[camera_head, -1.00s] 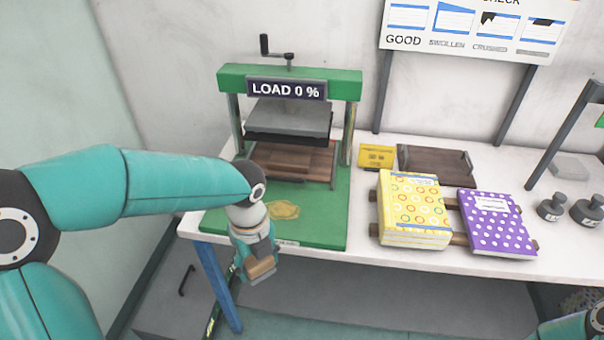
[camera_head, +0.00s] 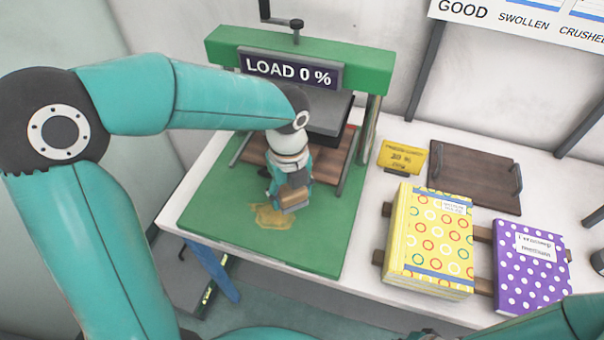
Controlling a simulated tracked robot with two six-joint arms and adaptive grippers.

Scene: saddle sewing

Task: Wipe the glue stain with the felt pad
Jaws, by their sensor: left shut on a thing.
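The glue stain (camera_head: 268,217) is a yellowish-brown patch on the green base (camera_head: 225,210) of the press, near its front. My left gripper (camera_head: 291,200) is just beside the stain's upper right edge, pointing down over the base. It is shut on a small tan and grey block, the felt pad (camera_head: 294,199). I cannot tell whether the pad touches the base. My right gripper is not in view; only part of my right arm shows at the lower right.
The press (camera_head: 300,60) reads LOAD 0 % and stands behind. To the right are a yellow sign (camera_head: 403,157), a dark wooden board with handles (camera_head: 470,175), a yellow ringed book (camera_head: 430,240) and a purple dotted book (camera_head: 530,268). The green base is clear in front.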

